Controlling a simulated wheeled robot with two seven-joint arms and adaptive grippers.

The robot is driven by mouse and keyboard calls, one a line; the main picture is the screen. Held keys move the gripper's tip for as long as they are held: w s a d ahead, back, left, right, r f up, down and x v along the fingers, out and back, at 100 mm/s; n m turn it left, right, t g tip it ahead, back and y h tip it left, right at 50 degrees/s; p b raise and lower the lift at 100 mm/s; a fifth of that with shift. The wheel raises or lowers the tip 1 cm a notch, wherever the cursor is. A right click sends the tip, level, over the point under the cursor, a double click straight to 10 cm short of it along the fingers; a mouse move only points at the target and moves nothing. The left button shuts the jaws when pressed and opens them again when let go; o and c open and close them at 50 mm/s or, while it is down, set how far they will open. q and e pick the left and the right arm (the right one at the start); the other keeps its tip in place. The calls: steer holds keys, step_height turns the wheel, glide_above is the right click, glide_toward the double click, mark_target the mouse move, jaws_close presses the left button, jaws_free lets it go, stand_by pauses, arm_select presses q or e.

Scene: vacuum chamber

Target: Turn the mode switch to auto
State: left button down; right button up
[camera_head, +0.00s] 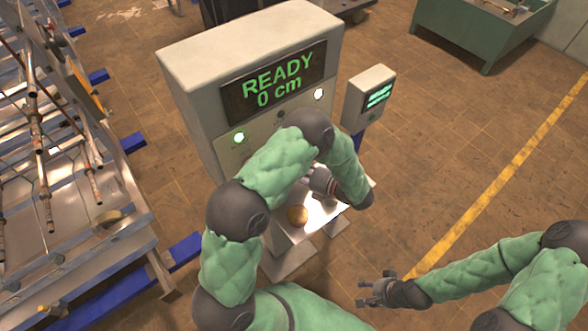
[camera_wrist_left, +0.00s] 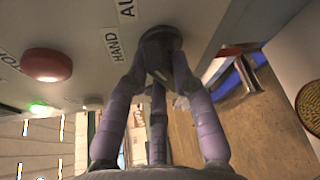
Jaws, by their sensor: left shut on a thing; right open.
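The mode switch is a dark round knob (camera_wrist_left: 160,38) on the pale console face. Its HAND label (camera_wrist_left: 114,44) and a partly cut-off "AU" label (camera_wrist_left: 127,8) show beside it in the left wrist view. My left gripper (camera_wrist_left: 158,78) is shut on the knob, its purple-grey fingers around it. Which label the knob points to cannot be told. In the head view my left arm hides the knob, and the left gripper (camera_head: 322,181) shows only partly in front of the console (camera_head: 190,60). My right gripper (camera_head: 374,290) is open and empty above the floor at lower right.
The console display (camera_head: 275,85) reads "READY 0 cm". A red button (camera_wrist_left: 46,65) and lit green lamp (camera_wrist_left: 38,107) are near the knob. A round brownish thing (camera_head: 297,215) is on the bright ledge. A small screen box (camera_head: 368,95) stands right. Open floor lies right.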

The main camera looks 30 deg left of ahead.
arm_select(q)
steer(key=c, duration=1)
jaws_free()
steer(key=shift+c, duration=0.2)
steer(key=shift+d, duration=0.1)
steer(key=d+r, duration=0.2)
steer(key=d, duration=0.9)
steer(key=shift+s+d, duration=0.2)
steer(key=shift+d, duration=0.15)
